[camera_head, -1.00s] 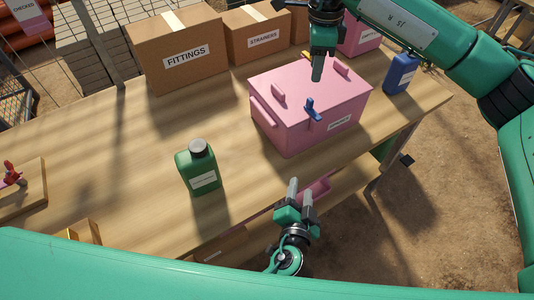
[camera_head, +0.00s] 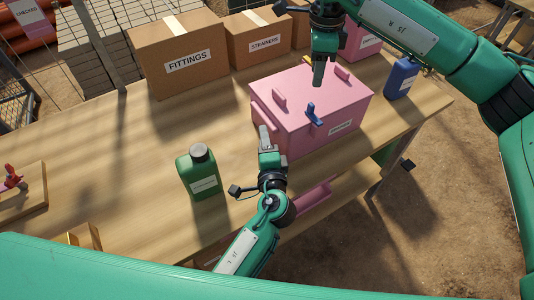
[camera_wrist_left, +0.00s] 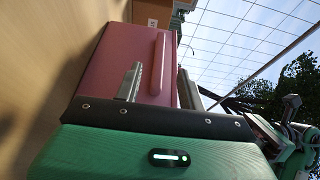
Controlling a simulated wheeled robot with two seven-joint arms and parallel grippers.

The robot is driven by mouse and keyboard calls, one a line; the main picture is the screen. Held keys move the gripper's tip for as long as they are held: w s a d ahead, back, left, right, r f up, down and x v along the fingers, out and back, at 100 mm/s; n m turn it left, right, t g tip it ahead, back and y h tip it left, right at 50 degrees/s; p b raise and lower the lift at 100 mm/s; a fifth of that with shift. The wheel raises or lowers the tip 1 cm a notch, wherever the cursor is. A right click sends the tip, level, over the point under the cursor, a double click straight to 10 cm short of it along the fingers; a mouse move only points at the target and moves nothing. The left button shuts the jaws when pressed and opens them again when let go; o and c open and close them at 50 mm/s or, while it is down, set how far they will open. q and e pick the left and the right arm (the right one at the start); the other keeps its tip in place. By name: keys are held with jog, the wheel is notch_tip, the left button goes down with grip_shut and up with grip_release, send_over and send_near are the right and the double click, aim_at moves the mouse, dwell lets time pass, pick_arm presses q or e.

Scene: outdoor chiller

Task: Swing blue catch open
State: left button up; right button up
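A pink box (camera_head: 300,95) labelled on its front stands on the wooden table, and its lid is down. The blue catch (camera_head: 314,114) sits at the lid's front edge and sticks up above it. My left gripper (camera_head: 265,138) is beside the box's front left corner, left of the catch and apart from it. In the left wrist view its fingers (camera_wrist_left: 160,85) are spread and empty, with the pink box (camera_wrist_left: 120,55) and a pink bar handle (camera_wrist_left: 157,65) beyond. My right gripper (camera_head: 318,74) points down above the lid, behind the catch; its finger gap is hidden.
A green bottle (camera_head: 199,174) stands left of my left gripper. A blue bottle (camera_head: 401,78) stands right of the box. Cardboard cartons (camera_head: 180,55) line the back. The table (camera_head: 110,165) has free room at the left middle.

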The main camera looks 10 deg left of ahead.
aim_at(259, 116)
pick_arm(q)
jog(key=x, duration=0.8)
grip_shut()
pick_arm(e)
jog(key=c, duration=0.6)
jog(key=shift+w+d+n, duration=0.25)
jog(key=shift+n, duration=0.05)
grip_shut()
pick_arm(q)
jog(key=shift+f, duration=0.1)
pick_arm(e)
jog(key=w+d+n+g+y, duration=0.1)
jog(key=w+d+n+y, duration=0.1)
jog(key=w+d+n, duration=0.3)
jog(key=shift+d+r+n+g, duration=0.2)
jog(key=shift+d+n+g, duration=0.2)
jog(key=shift+d+n, duration=0.45)
jog(key=shift+w, duration=0.1)
